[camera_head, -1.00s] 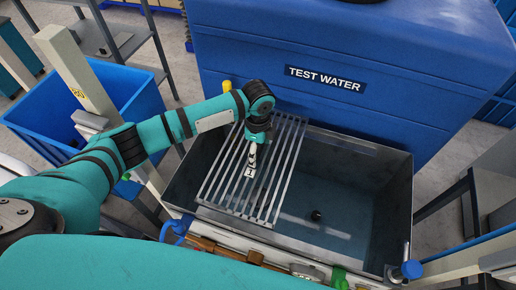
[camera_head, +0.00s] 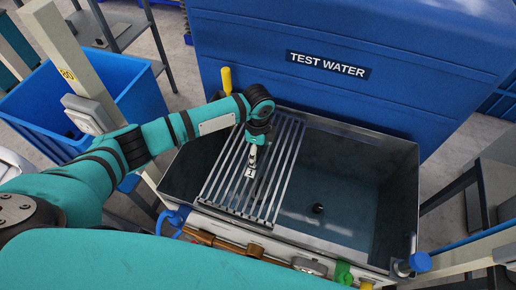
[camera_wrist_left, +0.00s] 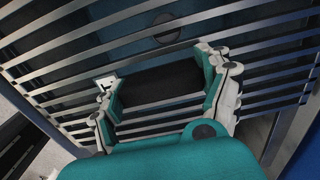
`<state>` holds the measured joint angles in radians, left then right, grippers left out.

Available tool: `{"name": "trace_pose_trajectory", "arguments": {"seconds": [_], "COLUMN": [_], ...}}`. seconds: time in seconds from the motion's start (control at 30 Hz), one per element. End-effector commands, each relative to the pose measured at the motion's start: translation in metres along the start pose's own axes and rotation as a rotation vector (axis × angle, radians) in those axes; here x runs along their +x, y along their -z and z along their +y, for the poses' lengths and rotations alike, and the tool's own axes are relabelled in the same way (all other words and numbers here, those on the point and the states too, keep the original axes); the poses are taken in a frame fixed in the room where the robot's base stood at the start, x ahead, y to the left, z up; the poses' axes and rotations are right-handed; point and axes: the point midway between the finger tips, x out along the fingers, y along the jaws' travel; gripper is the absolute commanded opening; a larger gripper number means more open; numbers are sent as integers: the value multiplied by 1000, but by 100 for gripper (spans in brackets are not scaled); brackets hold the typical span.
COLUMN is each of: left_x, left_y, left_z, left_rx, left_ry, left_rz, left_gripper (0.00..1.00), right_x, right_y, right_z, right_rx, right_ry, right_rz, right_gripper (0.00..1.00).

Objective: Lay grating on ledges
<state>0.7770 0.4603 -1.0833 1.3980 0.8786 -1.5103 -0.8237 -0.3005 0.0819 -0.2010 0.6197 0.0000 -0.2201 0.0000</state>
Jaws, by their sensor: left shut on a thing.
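A grey metal grating (camera_head: 288,172) of long parallel bars spans the left-middle part of an open metal sink (camera_head: 417,190) from back to front. My right gripper is not in view.
A blue tank marked TEST WATER (camera_head: 410,60) stands right behind the sink. A blue bin (camera_head: 110,95) is at the left. A yellow handle (camera_head: 226,80), a blue valve handle (camera_head: 420,261) and a copper pipe (camera_head: 215,241) border the sink. Its right half is uncovered.

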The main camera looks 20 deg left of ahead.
Motion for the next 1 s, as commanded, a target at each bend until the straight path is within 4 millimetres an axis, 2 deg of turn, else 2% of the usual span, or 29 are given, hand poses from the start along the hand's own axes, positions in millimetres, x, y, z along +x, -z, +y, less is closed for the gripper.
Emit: {"name": "trace_pose_trajectory", "arguments": {"seconds": [0.1,0.13,0.3,0.53,0.67,0.77,1.0], "left_x": [-2,-2,-2,1,-7,-22,-74], "left_y": [1,1,0,0,0,0,0], "left_z": [-1,-1,-1,1,0,-1,-1], "left_rx": [0,0,0,0,0,-1,1], "left_ry": [3,3,2,-2,1,4,4], "left_rz": [2,2,1,-1,1,2,1], "left_gripper": [19,79,100,100,100,100,100], "right_x": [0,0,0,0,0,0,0], "right_y": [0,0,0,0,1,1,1], "right_z": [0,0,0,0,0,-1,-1], "right_rx": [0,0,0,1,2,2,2], "right_ry": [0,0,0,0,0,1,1], "right_rz": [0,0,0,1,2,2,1], "right_gripper": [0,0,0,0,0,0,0]}}
